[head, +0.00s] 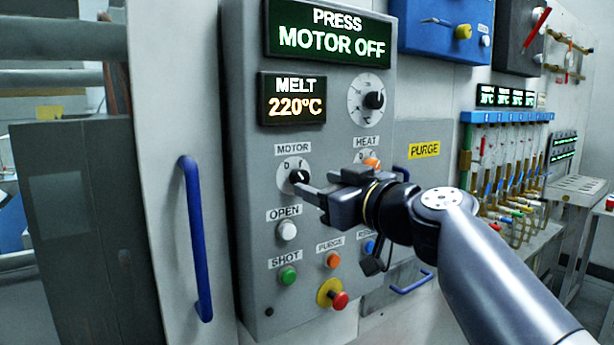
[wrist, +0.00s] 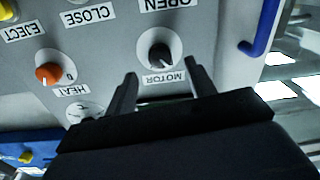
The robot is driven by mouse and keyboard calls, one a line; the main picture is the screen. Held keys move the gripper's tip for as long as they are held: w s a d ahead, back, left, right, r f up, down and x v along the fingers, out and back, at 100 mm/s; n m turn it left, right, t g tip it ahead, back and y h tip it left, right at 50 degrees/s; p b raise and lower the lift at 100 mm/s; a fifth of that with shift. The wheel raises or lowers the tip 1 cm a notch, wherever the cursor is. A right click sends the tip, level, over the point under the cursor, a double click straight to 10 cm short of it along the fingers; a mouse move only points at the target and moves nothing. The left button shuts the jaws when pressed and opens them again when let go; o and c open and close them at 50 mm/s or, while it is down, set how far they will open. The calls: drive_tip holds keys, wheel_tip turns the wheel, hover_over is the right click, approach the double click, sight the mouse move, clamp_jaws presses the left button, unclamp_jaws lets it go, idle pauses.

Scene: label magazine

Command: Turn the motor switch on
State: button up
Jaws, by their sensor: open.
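The motor switch (head: 298,177) is a black rotary knob on a white round dial marked 0 and I, under a MOTOR label on the grey control panel (head: 240,228). It also shows in the wrist view (wrist: 159,55), upside down. My gripper (head: 312,185) is open in front of the switch. In the wrist view its two fingers (wrist: 161,78) point at the knob, one toward each side, and the knob appears just beyond the tips. I cannot tell whether they touch it. The display (head: 328,32) reads "PRESS MOTOR OFF".
The orange HEAT knob (head: 371,163) is right of the motor switch, partly behind my gripper. The white OPEN button (head: 287,230) and green SHOT button (head: 288,275) sit below. A red stop button (head: 339,300) is lower right. A blue handle (head: 197,240) stands out at left.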

sight(303, 179)
drive_tip(key=shift+p+x, duration=0.35)
drive_tip(key=shift+x, duration=1.8)
drive_tip(key=c, duration=1)
